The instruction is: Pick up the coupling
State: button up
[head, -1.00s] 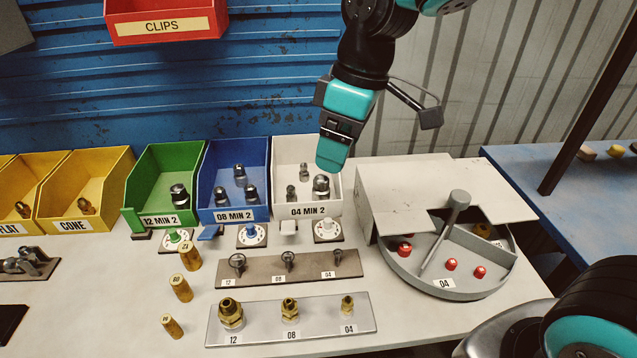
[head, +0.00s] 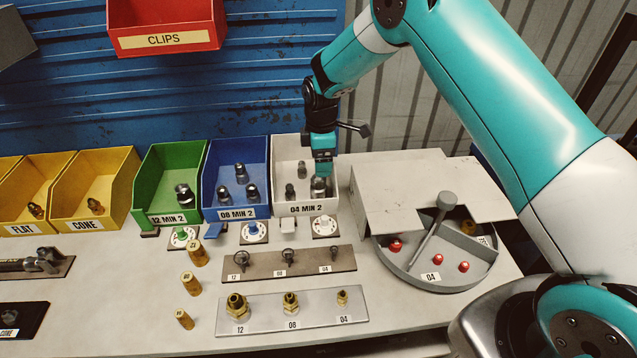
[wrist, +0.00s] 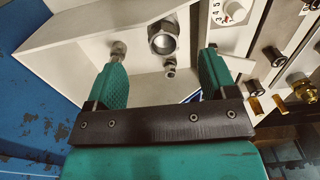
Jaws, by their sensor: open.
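Metal couplings stand in the white bin (head: 283,178) labelled 04 MIN 2. A large one (head: 318,188) is at the right, a small one (head: 289,192) at the left, and another small one (head: 303,170) farther back. My gripper (head: 322,172) is over the right side of this bin, partly hiding its inside. In the wrist view my gripper (wrist: 162,62) is open, its teal fingers apart with nothing held. The large coupling (wrist: 163,40) shows beyond and between the fingertips. A small coupling (wrist: 118,50) is near the left fingertip, another (wrist: 170,67) between the fingers.
The blue bin (head: 250,214) and green bin (head: 150,215) stand to the left, each holding metal fittings. A round tray (head: 440,287) with red pieces and a grey cover is at the right. Fitting racks (head: 300,316) and brass sleeves (head: 197,254) occupy the front.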

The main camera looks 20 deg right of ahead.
aim_at(318, 183)
notch_tip(318, 183, down, 3)
jog(key=shift+p, duration=0.35)
jog(key=shift+s+a+f+p, duration=0.1)
jog(key=shift+a+f+p, duration=0.1)
jog(key=shift+f+p, duration=0.9)
jog(key=shift+a+f+p, duration=0.2)
jog(key=shift+f+p, duration=0.35)
jog(key=shift+f, duration=1)
jog(key=shift+c, duration=0.4)
jog(key=c, duration=1.1)
